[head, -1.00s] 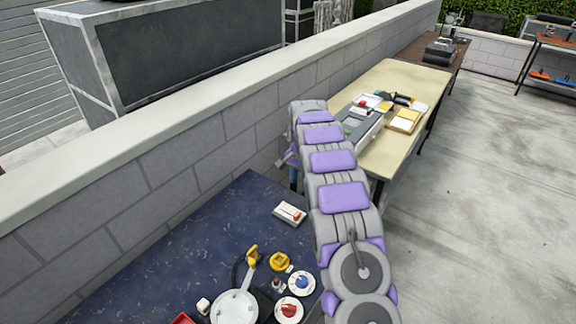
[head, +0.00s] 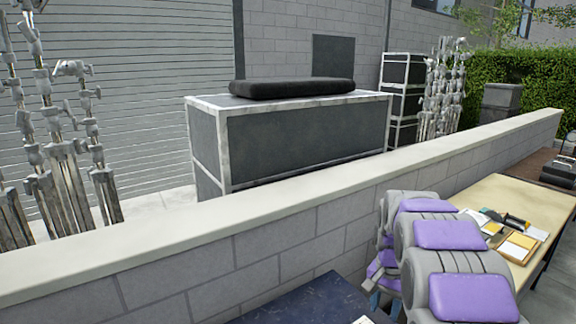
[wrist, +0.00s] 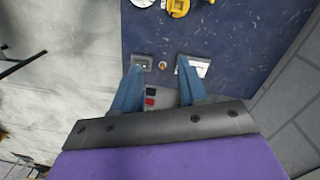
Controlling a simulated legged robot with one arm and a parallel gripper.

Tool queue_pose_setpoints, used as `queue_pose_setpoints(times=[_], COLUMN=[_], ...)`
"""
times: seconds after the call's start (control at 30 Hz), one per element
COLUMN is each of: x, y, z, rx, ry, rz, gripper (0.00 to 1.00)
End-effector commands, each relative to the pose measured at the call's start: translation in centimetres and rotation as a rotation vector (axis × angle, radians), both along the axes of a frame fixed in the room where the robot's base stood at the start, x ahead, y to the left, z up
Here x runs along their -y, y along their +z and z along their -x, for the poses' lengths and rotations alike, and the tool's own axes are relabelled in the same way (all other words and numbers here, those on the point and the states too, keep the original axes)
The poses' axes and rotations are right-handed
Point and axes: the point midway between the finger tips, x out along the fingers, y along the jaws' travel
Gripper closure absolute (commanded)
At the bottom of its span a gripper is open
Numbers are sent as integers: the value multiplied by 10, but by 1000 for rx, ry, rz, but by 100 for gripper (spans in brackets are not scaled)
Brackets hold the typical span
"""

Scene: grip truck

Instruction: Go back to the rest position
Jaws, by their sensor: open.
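My gripper (wrist: 158,88) shows in the wrist view as two blue fingers set apart, with nothing held between them. It hangs above the edge of the dark blue table (wrist: 235,45). In the head view my grey and purple arm stands at the lower right, and most of the gripper is hidden behind it. The dark blue table also shows at the bottom of the head view (head: 310,303).
A low block wall (head: 290,230) runs behind the tables. A cream table (head: 490,190) with several items stands at the right. Beyond the wall are a large grey case (head: 300,140) and metal stands (head: 60,140). A yellow item (wrist: 178,7) lies on the blue table.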

Motion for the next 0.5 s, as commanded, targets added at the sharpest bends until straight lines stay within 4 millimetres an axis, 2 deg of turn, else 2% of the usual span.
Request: queue_pose_setpoints(times=[0.03,0.13,0.5], x=[-6,-16,-50], y=[9,19,43], z=[13,38,140], rx=[1,-8,-39], ry=[23,69,245], rz=[0,-4,-27], gripper=[57,57,57])
